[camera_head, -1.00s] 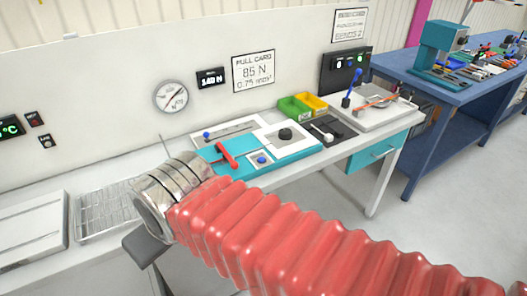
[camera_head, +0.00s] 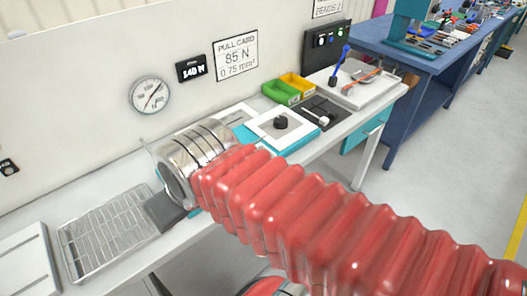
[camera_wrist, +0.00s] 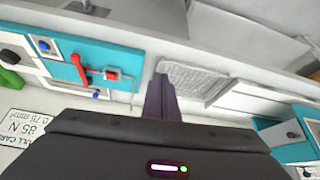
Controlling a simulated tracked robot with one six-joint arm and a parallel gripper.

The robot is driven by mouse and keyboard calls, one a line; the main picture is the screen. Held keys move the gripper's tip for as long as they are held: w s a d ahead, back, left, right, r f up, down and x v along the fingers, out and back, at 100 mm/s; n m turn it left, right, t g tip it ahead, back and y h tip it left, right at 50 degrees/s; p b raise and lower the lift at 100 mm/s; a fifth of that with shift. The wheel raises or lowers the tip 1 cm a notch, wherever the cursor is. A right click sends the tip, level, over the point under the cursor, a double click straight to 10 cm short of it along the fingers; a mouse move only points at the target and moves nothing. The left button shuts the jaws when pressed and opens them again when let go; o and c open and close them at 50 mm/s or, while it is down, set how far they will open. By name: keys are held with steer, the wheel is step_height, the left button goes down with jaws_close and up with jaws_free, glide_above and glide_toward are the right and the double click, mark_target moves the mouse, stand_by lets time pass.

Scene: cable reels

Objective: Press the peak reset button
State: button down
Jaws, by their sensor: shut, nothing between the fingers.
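No label reading peak reset is legible, so I cannot tell which button it is. A small dark wall plate with a pale button (camera_head: 8,167) is at the left edge of the head view. The teal pull tester (camera_wrist: 62,67) shows in the wrist view with a red lever (camera_wrist: 80,68) and a small blue button (camera_wrist: 96,95). In the head view my arm hides most of the tester. My gripper (camera_wrist: 160,80) is shut and empty, apart from the tester, with the bench beyond it. Its dark body (camera_head: 164,211) shows above the bench in the head view.
A round gauge (camera_head: 150,94), a display (camera_head: 192,68) and a pull card sign (camera_head: 236,56) are on the wall. A wire rack (camera_head: 108,235) lies on the bench at left.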

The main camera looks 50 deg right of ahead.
steer(key=shift+w, duration=0.1)
steer(key=w+d+m+y, duration=0.1)
steer(key=w+d+m, duration=0.2)
steer(key=w+d, duration=0.35)
steer(key=w+d+f+m+t, duration=0.1)
steer(key=d+m, duration=0.1)
steer(key=d, duration=0.7)
steer(key=w+d+f+m+t, duration=0.1)
steer(key=d+m, duration=0.1)
steer(key=d, duration=0.8)
steer(key=w+d+f+m+t+h, duration=0.1)
steer(key=d+m, duration=0.1)
steer(key=d, duration=0.7)
steer(key=shift+w+d+f+t, duration=0.15)
steer(key=shift+d+f+t, duration=0.15)
steer(key=shift+d+f, duration=0.1)
steer(key=shift+f, duration=0.1)
steer(key=shift+a+f, duration=0.1)
steer(key=shift+f, duration=4.2)
